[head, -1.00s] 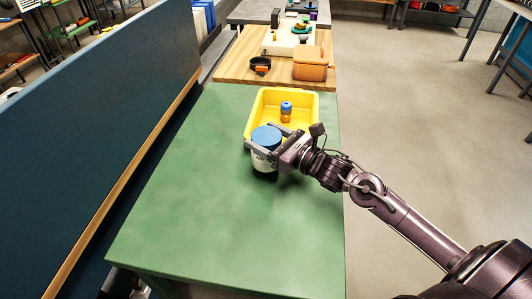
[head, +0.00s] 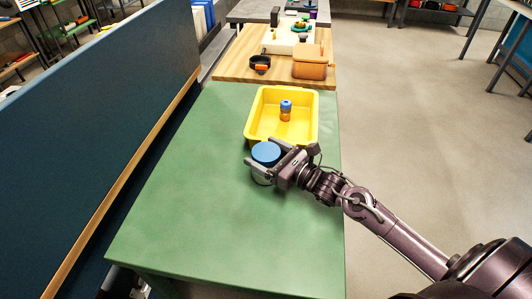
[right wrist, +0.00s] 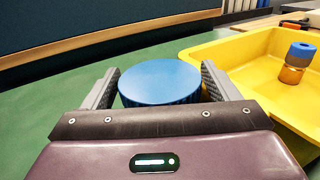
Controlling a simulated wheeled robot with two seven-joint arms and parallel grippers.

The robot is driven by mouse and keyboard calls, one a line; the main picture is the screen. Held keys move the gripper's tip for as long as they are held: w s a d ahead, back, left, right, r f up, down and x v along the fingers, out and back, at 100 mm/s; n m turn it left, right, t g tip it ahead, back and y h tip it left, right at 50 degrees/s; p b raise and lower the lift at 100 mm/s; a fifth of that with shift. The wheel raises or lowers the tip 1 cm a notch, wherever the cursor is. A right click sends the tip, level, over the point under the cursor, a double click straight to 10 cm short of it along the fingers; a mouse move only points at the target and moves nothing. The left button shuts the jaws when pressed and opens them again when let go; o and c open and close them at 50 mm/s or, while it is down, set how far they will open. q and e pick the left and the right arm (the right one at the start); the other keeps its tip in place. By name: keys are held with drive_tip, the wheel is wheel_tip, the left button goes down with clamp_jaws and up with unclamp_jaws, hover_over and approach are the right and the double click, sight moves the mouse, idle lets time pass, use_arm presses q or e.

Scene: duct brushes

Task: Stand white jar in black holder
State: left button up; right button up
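The white jar with a blue lid (head: 266,153) stands upright between the fingers of my right gripper (head: 262,160), near the front of the yellow tray. In the right wrist view the blue lid (right wrist: 160,82) fills the space between the two fingers (right wrist: 160,90), one on each side. The gripper appears shut on the jar. A dark curved edge shows low around the jar, but I cannot tell if it is the black holder; the jar's base is mostly hidden. My left gripper is not in view.
The yellow tray (head: 252,112) holds a small orange bottle with a blue cap (head: 286,110). The green table (head: 200,215) is clear to the left and front. A dark blue partition (head: 95,120) borders the left.

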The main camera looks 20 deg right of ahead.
drive_tip(key=shift+o, duration=0.6)
drive_tip(key=shift+r, duration=0.1)
